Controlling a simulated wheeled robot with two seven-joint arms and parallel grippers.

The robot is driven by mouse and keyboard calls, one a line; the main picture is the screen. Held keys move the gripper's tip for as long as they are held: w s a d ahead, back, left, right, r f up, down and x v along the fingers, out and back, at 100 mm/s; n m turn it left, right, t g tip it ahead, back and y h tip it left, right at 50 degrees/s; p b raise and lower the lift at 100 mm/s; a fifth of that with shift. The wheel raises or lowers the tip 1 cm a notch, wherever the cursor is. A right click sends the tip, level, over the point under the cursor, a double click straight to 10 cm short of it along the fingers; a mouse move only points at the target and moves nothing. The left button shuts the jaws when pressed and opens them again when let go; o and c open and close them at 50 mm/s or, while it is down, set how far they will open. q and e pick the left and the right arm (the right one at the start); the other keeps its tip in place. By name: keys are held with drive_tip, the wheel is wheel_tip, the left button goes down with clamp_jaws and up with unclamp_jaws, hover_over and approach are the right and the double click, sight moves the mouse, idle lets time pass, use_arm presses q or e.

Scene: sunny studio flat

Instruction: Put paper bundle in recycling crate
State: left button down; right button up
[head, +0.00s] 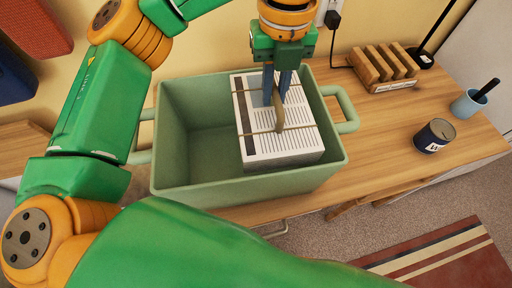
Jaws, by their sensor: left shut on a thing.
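The paper bundle (296,147) is a thick stack of printed sheets tied with tan string that rises in a loop on top. My left gripper (276,101) points down over the bundle and is shut on its string loop. The green recycling crate (185,190) stands on the wooden table with its open top facing up. The bundle is over the right half of the crate, within its rim in this view. I cannot tell whether it touches the crate's floor. The crate's left half is empty. My right gripper is not in view.
A wooden rack (383,68), a dark tin (434,136) and a blue cup (468,104) with a dark pen-like item stand on the table (385,128) to the right. A black lamp base (421,58) is behind. A striped rug (445,262) lies on the floor.

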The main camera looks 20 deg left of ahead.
sight(272, 124)
use_arm(q)
drive_tip(key=f, duration=1)
drive_tip(key=f+b, duration=0.1)
drive_tip(key=f, duration=0.4)
drive_tip(key=shift+w+f, duration=0.3)
drive_tip(key=shift+f, duration=0.1)
drive_tip(key=c, duration=0.8)
unclamp_jaws()
drive_tip(key=shift+c, duration=0.2)
wheel_tip(272, 124, up, 12)
drive_tip(key=shift+d+r+p, duration=0.1)
drive_tip(key=shift+d+p, duration=0.05)
drive_tip(key=shift+p, duration=0.25)
